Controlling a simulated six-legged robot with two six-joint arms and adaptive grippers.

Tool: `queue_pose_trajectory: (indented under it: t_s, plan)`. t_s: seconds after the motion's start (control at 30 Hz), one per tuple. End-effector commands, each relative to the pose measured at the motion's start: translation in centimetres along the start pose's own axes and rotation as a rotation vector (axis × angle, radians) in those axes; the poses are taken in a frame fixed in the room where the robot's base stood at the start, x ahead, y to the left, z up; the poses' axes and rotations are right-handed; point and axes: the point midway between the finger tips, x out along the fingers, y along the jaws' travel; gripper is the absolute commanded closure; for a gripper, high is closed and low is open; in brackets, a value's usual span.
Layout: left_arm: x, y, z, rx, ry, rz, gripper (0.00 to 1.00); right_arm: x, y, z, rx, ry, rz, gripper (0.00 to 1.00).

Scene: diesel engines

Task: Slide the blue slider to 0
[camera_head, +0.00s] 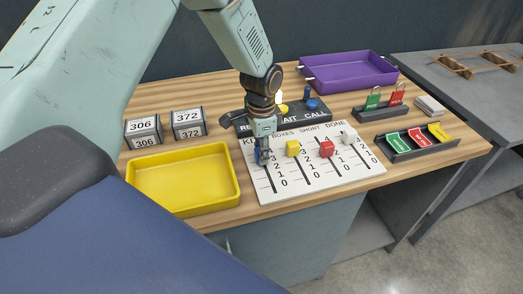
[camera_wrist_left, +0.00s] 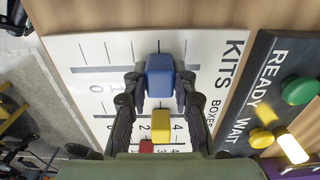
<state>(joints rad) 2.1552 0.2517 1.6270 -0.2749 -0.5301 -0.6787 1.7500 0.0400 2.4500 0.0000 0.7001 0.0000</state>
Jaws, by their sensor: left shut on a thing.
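The blue slider (camera_wrist_left: 160,75) sits in the KITS column of the white slider board (camera_head: 330,181), at the board's left side. My left gripper (camera_head: 262,155) comes down over it from above. In the left wrist view its two fingers (camera_wrist_left: 160,84) are shut on the blue slider, one on each side. The slider is up the scale from the 0 and 1 marks, which show clear of it. Its exact mark is hidden by the fingers. My right gripper is not in view.
A button panel (camera_head: 325,116) stands behind the board. A yellow tray (camera_head: 180,207) is at left. The KITS track below the gripper is clear.

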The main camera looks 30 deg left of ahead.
Motion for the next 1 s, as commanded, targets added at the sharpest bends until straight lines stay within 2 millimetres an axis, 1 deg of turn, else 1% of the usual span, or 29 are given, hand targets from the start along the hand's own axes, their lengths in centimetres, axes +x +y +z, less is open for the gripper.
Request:
queue_pose_trajectory:
  t_s: [0.07,0.17,0.4,0.5,0.67,0.93,0.97,1.0]
  plan:
    - [-0.1,0.3,0.0,0.003,-0.003,0.001,1.00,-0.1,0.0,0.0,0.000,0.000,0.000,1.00]
    - [-0.2,1.6,0.0,0.006,-0.004,0.003,1.00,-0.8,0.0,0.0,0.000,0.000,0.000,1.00]
    - [-0.3,7.0,0.0,0.008,-0.004,0.004,1.00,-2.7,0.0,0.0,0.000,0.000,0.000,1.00]
    - [-0.2,8.4,0.0,0.005,-0.003,0.003,1.00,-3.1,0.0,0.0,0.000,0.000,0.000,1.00]
    - [-0.1,9.4,0.0,0.001,-0.001,0.000,1.00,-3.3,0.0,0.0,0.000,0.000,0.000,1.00]
    - [0.0,9.5,0.1,0.000,-0.003,0.002,1.00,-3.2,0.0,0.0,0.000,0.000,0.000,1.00]
    - [0.0,9.6,0.1,0.000,-0.003,0.002,0.73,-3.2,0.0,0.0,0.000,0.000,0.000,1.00]
    - [0.0,9.6,0.1,0.000,-0.004,0.003,0.70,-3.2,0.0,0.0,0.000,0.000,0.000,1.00]
